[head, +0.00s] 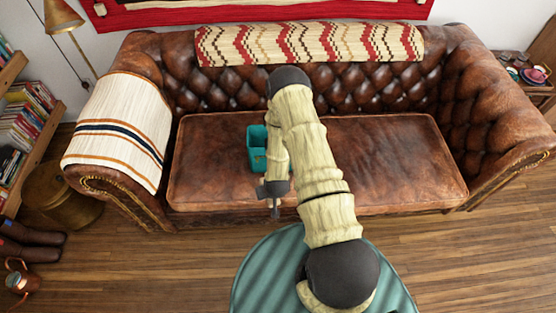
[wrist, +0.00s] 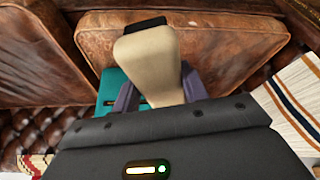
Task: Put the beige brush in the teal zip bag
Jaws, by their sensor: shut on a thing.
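The beige brush (wrist: 148,62) is between my gripper's two fingers in the wrist view. Its broad beige body stands out past the fingers, with a dark strip at its far end. My gripper (wrist: 158,92) is shut on it. In the head view my gripper (head: 275,204) hangs over the front edge of the sofa seat, and I cannot clearly make out the brush there. The teal zip bag (head: 256,138) sits on the seat, behind my gripper and partly hidden by my arm. In the wrist view part of the bag (wrist: 108,88) shows beside the left finger, partly covered.
The brown leather sofa (head: 400,165) has free seat room on both sides of the bag. A striped blanket (head: 122,130) covers its left arm. A green round table (head: 262,270) stands in front. A side table with cups (head: 533,76) is at the right.

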